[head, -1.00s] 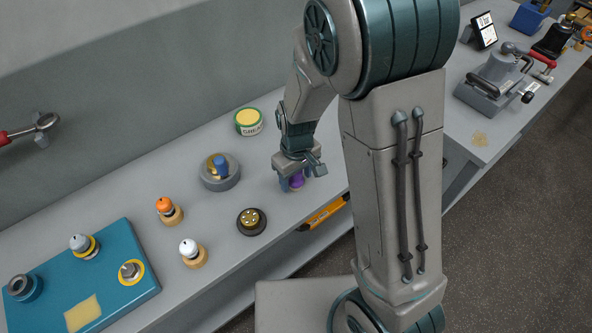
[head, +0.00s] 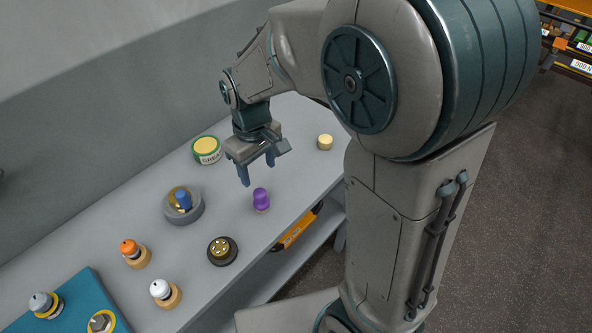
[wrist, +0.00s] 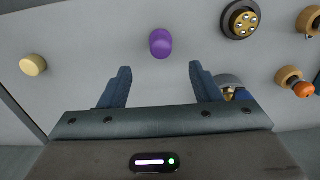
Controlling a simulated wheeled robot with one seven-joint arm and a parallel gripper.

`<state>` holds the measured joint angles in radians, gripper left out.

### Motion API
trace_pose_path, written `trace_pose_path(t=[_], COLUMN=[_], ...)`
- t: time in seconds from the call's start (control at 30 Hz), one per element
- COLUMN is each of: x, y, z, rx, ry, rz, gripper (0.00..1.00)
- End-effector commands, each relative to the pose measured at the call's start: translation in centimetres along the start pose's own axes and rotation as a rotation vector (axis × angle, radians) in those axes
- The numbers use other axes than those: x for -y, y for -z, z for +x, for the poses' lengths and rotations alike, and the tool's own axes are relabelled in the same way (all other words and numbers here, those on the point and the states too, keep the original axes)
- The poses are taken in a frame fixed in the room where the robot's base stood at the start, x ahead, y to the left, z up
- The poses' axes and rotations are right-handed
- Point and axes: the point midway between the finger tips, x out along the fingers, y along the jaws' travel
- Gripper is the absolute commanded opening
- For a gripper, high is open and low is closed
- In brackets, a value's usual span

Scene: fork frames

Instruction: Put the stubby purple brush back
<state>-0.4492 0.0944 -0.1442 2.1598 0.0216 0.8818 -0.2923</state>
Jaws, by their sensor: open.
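The stubby purple brush (head: 261,199) stands upright on the grey bench, near its front edge, with a paler band at its foot. In the wrist view the purple brush (wrist: 160,43) shows from above, beyond the fingertips and midway between them. My gripper (head: 257,171) is open and empty, above and slightly behind the brush, apart from it. Its two blue fingers are spread in the wrist view (wrist: 160,68). A short pale yellow cylinder (head: 325,142) stands to the right at the back; it also shows in the wrist view (wrist: 33,65).
A green-and-yellow tin (head: 206,149) is behind. An orange level (head: 297,229) lies below the bench edge.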

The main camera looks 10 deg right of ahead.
Motion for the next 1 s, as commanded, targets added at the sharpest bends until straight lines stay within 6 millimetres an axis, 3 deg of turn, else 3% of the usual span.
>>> trace_pose_path(t=[0.17, 0.4, 0.6, 0.8, 1.0], x=[-1.4, -2.9, -2.9, -2.6, -2.6], y=[-3.1, -10.4, -14.9, -16.5, -16.6], z=[-2.4, -6.0, -6.9, -7.0, -7.0], rx=[-0.056, -0.168, -0.233, -0.256, -0.256], ry=[-0.001, -0.030, -0.065, -0.082, -0.082], rz=[0.111, 0.354, 0.509, 0.570, 0.573], gripper=[0.58, 0.58, 0.58, 0.58, 0.58])
